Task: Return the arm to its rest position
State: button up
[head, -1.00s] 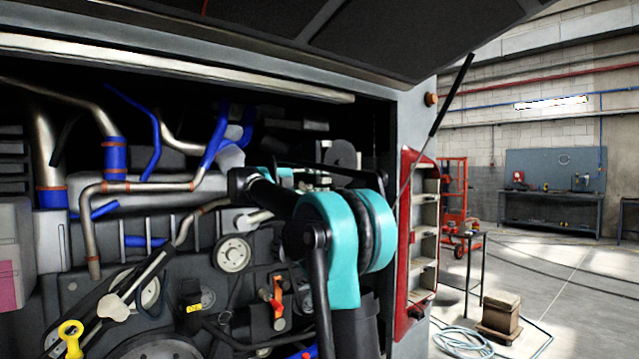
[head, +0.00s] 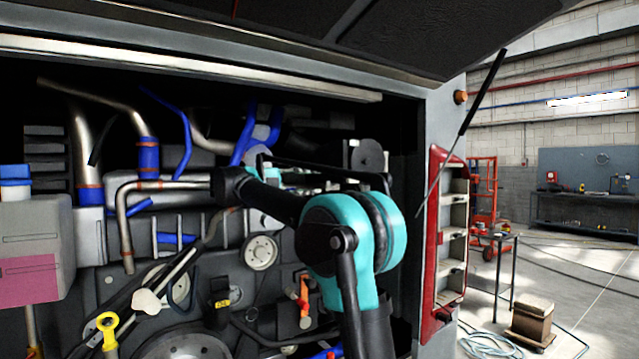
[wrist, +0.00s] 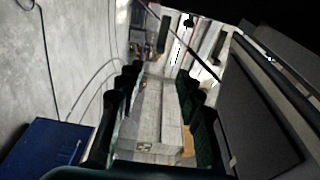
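My arm, with its teal and black joints, stands in front of the open engine bay (head: 190,262) in the head view. Its forearm reaches left and back across the bay opening. My gripper is not clearly visible in the head view, where the arm hides that area. In the wrist view my gripper (wrist: 160,80) shows two dark fingers set well apart, with nothing between them. Beyond the fingers lie pale floor and background.
The raised hatch (head: 400,35) hangs over the bay, with a strut (head: 482,92) at its right. A yellow-handled dipstick (head: 107,328) and blue hoses are in the bay. Open floor lies beyond.

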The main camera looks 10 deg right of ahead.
jog(key=shift+w, duration=0.1)
jog(key=w+a+f+n+t+y, duration=0.25)
jog(key=w+n+t+y, duration=0.6)
jog(key=n+t, duration=0.75)
jog(key=s+a+f+n+g+y, duration=0.1)
jog(key=s+a+f+n+y, duration=0.3)
jog(key=f+n+y, duration=0.45)
jog(key=s+a+f+n+g+y, duration=0.1)
jog(key=s+a+f+n+y, duration=0.3)
jog(key=f, duration=0.8)
jog(key=s+d+f+n+g, duration=0.1)
jog(key=s+f+n+g, duration=0.15)
jog(key=s+f, duration=0.5)
jog(key=s+d+f+n+g, duration=0.15)
jog(key=s+f+g, duration=0.3)
jog(key=f, duration=0.65)
jog(key=s+d+f+n+g+h, duration=0.1)
jog(key=s+d+f+g, duration=0.1)
jog(key=s+f, duration=0.6)
jog(key=s+d+f+g+h, duration=0.2)
jog(key=s+d+f, duration=0.3)
jog(key=s+f, duration=0.3)
jog(key=s+g, duration=0.1)
jog(key=s, duration=0.3)
jog(key=shift+s+f+n+g, duration=0.3)
jog(key=shift+f+n, duration=0.05)
